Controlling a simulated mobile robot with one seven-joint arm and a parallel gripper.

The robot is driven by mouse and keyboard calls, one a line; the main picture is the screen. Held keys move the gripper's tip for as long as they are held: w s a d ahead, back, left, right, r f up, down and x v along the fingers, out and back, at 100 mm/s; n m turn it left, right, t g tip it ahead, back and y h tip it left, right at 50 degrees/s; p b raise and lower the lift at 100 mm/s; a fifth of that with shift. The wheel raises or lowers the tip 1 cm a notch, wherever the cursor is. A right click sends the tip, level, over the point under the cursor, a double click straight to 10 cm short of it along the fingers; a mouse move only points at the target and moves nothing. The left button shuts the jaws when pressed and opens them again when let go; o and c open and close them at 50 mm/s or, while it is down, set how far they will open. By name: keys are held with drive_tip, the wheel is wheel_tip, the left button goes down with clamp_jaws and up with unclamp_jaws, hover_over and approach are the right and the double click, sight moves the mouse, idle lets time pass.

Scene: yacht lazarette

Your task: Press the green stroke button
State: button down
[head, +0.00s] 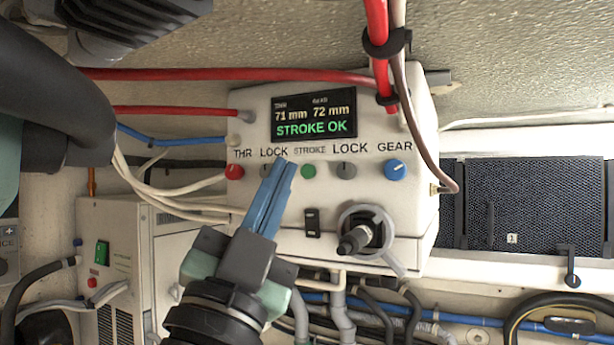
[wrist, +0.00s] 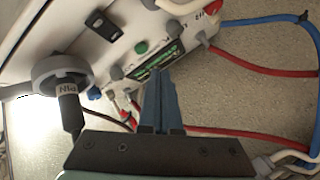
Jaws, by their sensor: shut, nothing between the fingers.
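The green stroke button (head: 308,170) sits on the front of a white control box (head: 265,215), under the STROKE label between two grey LOCK knobs. It also shows in the wrist view (wrist: 141,47), uncovered. My gripper (head: 284,164) is shut and empty, with its blue fingers pointing up at the box. In the head view its tips are just left of the green button and partly cover the left LOCK knob (head: 265,170). In the wrist view the tips (wrist: 158,72) overlap the display's edge, apart from the button. I cannot tell whether they touch the box.
The display (head: 314,116) reads 71 mm, 72 mm and STROKE OK. A red THR knob (head: 234,171), right LOCK knob (head: 345,169) and blue GEAR knob (head: 395,169) share the row. Below are a black rocker switch (head: 312,222) and a round grey fitting (head: 366,232). Cables run around the box.

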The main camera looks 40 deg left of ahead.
drive_tip(key=shift+s+d+b, duration=0.2)
drive_tip(key=shift+s, duration=0.6)
drive_tip(key=shift+s+d+b, duration=0.2)
drive_tip(key=shift+s, duration=0.6)
drive_tip(key=w+d+f+n+h, duration=0.1)
drive_tip(key=d+h, duration=0.3)
drive_tip(key=d, duration=0.9)
drive_tip(key=w+d+f+n+t+h, duration=0.1)
drive_tip(key=d+h, duration=0.3)
drive_tip(key=d, duration=0.9)
drive_tip(key=shift+w+d+n+t+h+b, duration=0.2)
drive_tip(key=shift+n+t+h+b, duration=0.15)
drive_tip(key=shift+n, duration=0.35)
